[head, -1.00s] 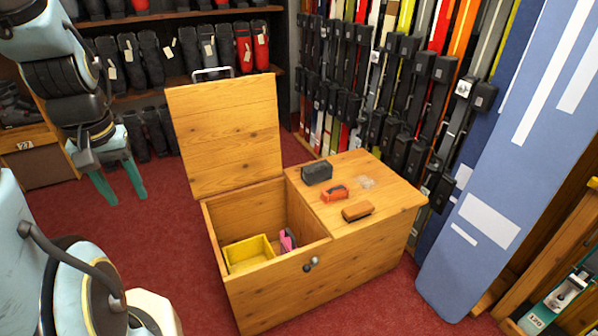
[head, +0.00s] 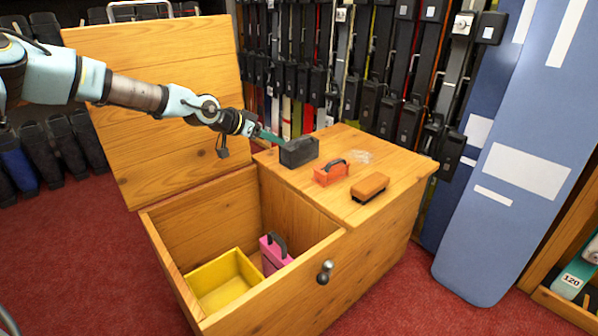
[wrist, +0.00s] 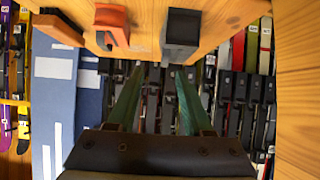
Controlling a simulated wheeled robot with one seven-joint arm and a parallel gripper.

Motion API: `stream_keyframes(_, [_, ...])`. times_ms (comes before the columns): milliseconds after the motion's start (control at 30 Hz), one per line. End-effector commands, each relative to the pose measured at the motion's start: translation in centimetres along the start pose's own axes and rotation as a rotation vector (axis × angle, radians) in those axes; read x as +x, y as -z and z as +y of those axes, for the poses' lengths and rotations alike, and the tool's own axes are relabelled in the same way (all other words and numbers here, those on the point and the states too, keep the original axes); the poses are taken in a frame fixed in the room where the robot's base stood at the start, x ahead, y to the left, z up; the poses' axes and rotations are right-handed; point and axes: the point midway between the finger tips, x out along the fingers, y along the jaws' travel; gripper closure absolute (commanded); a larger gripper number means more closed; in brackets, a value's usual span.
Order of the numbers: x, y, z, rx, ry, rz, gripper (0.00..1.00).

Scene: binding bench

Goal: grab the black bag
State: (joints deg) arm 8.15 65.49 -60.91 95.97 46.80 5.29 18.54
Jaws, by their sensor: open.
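The black bag (head: 299,153), a small dark box shape, stands on the closed right half of the wooden chest's top, near its back-left edge. My gripper (head: 272,137) reaches in from the left, its teal fingers close to the bag's left side. In the wrist view my gripper (wrist: 158,70) is open with nothing between the fingers. The black bag (wrist: 182,28) shows there beyond the right fingertip, off to the right of the gap. I cannot tell whether a finger touches it.
An orange bag (head: 331,173) and a brown brush-like block (head: 370,187) stand right of the black bag. The wooden chest's (head: 300,290) left compartment is open, holding a yellow tray (head: 222,280) and a pink bag (head: 273,252). Its raised lid (head: 160,90) is behind my arm. Skis line the back wall.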

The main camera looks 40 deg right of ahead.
Motion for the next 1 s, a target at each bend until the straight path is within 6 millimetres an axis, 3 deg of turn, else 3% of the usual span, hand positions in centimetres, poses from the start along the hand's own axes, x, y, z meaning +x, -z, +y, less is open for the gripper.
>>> stream_keyframes(33, [1.3, -0.1, -0.2, 0.004, -0.003, 0.038, 0.49])
stream_keyframes(167, [2.4, 1.1, -0.5, 0.017, -0.003, 0.088, 0.49])
stream_keyframes(400, [6.0, 1.6, -0.5, 0.019, -0.003, 0.095, 0.49])
stream_keyframes(667, [8.0, 1.7, -0.7, 0.017, -0.003, 0.093, 0.49])
stream_keyframes(1000, [12.4, 2.0, -1.3, 0.017, -0.003, 0.093, 0.49])
